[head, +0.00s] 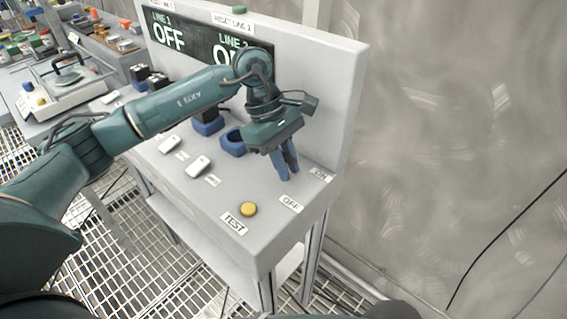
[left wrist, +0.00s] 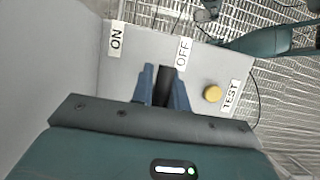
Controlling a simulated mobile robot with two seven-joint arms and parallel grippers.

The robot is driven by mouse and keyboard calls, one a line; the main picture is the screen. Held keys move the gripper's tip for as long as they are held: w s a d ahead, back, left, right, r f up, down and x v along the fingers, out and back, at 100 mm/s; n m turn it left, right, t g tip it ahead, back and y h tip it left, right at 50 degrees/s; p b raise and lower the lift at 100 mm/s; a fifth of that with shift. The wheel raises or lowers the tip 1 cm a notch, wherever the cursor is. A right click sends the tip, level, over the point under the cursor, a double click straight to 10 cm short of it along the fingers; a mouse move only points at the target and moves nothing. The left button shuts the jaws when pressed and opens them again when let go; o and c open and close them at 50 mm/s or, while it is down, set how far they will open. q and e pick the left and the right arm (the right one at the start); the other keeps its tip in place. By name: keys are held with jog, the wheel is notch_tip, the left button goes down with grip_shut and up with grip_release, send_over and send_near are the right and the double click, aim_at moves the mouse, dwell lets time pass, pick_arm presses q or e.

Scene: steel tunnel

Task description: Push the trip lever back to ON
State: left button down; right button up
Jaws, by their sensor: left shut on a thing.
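My left gripper (head: 287,172) reaches down onto the right end of the grey console top. In the left wrist view its blue fingers (left wrist: 165,88) are shut on the dark trip lever (left wrist: 166,80), which stands between them. The lever is close to the OFF label (left wrist: 183,52), and the ON label (left wrist: 116,40) is farther left. In the head view the OFF label (head: 291,204) is in front of the fingers and the ON label (head: 320,174) is to their right. The lever itself is hidden there by the fingers. My right gripper is not in view.
A yellow button (head: 249,209) sits by the TEST label (head: 234,223). White switches (head: 199,166) and a blue socket (head: 232,143) are to the left. The display (head: 185,38) behind reads OFF for line 1; line 2 is partly covered by my arm. A wall (head: 460,130) stands right.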

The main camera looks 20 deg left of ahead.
pick_arm(q)
jog(key=shift+w+d+f+g+y, duration=0.1)
jog(key=shift+w+g+y, duration=0.1)
jog(key=shift+g, duration=0.35)
jog(key=shift+w+g+y, duration=0.1)
jog(key=shift+g+y, duration=0.1)
jog(key=shift+g, duration=0.35)
jog(key=c, duration=1.4)
grip_release()
jog(key=shift+o, duration=0.2)
jog(key=shift+r, duration=0.25)
notch_tip(320, 180, up, 10)
jog(key=shift+f+b, duration=0.15)
jog(key=shift+b, duration=0.15)
jog(key=shift+c, duration=0.4)
